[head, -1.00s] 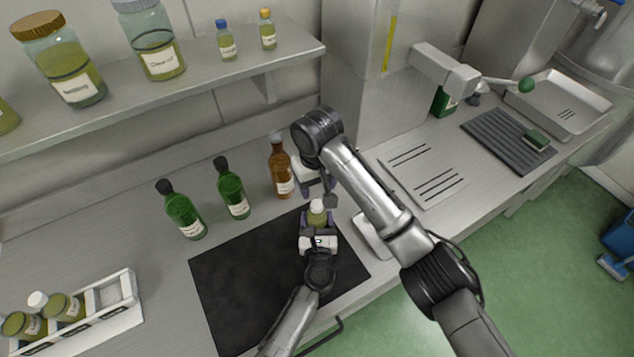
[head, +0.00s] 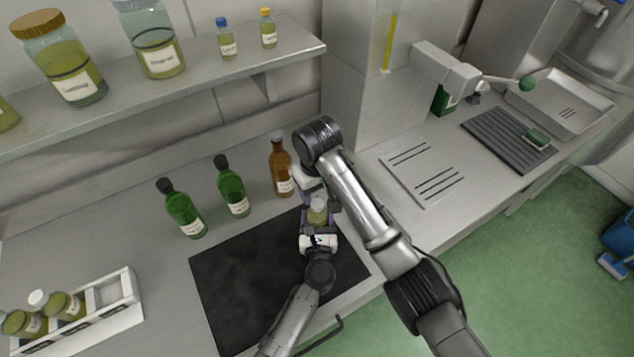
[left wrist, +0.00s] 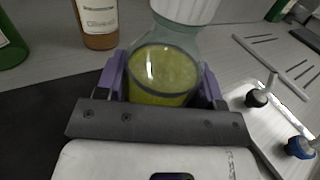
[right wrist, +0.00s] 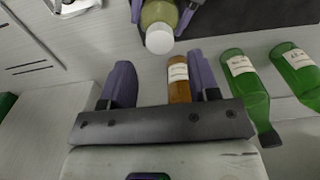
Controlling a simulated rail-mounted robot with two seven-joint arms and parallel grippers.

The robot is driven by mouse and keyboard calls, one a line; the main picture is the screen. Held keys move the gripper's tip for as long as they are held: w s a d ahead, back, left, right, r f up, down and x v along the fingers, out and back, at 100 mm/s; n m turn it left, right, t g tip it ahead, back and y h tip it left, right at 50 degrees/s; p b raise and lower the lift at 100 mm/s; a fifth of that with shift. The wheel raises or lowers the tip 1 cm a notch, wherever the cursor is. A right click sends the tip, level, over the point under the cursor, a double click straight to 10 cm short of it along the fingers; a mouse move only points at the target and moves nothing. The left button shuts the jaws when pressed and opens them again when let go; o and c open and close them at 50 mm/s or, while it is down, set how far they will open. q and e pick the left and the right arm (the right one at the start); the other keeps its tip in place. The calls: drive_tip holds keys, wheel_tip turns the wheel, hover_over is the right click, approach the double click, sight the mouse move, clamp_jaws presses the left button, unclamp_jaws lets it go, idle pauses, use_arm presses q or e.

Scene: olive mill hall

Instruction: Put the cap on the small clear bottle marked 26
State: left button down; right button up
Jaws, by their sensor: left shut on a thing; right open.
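A small clear bottle of yellow-green oil (head: 317,216) stands in my left gripper (head: 318,228), which is shut on its body above the black mat. It also shows in the left wrist view (left wrist: 165,72). A white cap (left wrist: 187,8) sits at the bottle's top; the right wrist view shows it too (right wrist: 159,40). How tightly it sits cannot be told. No number 26 is readable. My right gripper (right wrist: 160,85) is open and empty, its fingers apart with the cap beyond their tips. In the head view its arm partly hides it.
A brown bottle (head: 281,168) and two green bottles (head: 232,188) stand behind the black mat (head: 235,285). A white rack (head: 105,317) with jars is at the left. A pale tray with knobbed tools (left wrist: 262,115) lies beside the left gripper.

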sight(317, 203)
drive_tip(key=shift+f, duration=2.65)
drive_tip(key=shift+c, duration=0.4)
drive_tip(key=c, duration=0.9)
drive_tip(key=o, duration=1.1)
wheel_tip(317, 203, up, 12)
use_arm(q)
drive_tip(key=shift+c, duration=0.8)
unclamp_jaws()
